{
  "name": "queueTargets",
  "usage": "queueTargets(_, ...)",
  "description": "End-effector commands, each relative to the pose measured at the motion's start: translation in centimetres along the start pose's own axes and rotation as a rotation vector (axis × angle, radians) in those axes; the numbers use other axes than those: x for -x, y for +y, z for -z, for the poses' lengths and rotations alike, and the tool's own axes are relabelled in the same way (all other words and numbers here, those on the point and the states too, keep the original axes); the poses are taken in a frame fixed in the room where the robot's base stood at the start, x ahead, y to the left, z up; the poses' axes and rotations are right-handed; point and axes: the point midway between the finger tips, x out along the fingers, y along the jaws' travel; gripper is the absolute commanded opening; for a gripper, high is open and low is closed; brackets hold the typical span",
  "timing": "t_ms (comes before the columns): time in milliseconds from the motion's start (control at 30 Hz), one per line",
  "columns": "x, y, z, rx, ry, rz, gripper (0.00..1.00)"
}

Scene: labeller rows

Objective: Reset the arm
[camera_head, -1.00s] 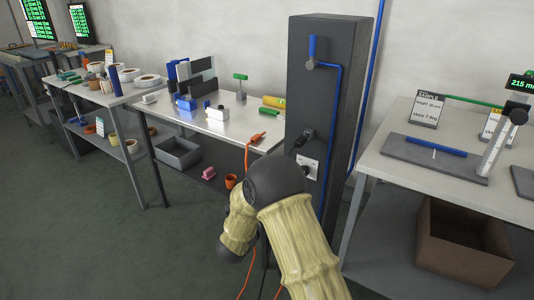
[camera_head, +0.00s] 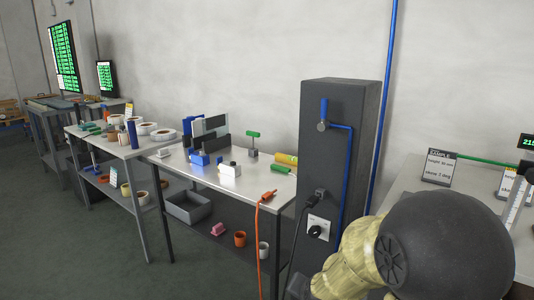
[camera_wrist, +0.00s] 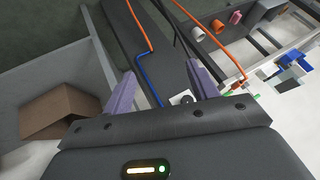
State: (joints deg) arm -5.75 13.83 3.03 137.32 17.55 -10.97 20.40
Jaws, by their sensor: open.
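My arm, with its tan sleeve and large dark round joint (camera_head: 445,245), fills the lower right of the head view. My gripper is not clearly visible there, hidden behind or below the arm. In the wrist view my gripper (camera_wrist: 164,82) has its two purple fingers spread wide apart with nothing between them. Beyond the fingers are the dark grey pillar, a blue pipe and a white socket, seen at a tilt.
The grey pillar (camera_head: 336,150) with its blue pipe and socket stands left of my arm. The workbench (camera_head: 210,172) holds small parts, and an orange cord (camera_head: 259,235) hangs from its edge. A brown box (camera_wrist: 58,108) shows in the wrist view. Open floor lies at lower left.

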Motion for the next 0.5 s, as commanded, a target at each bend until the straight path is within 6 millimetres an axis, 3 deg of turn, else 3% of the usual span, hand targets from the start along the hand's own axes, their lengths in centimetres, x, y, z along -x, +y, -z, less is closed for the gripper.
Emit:
queueTargets(200, 4.7, 5.3, -4.0, 0.287, -0.216, -0.092, 0.59)
queueTargets(500, 10.1, 10.8, -7.5, 0.538, -0.438, -0.175, 0.59)
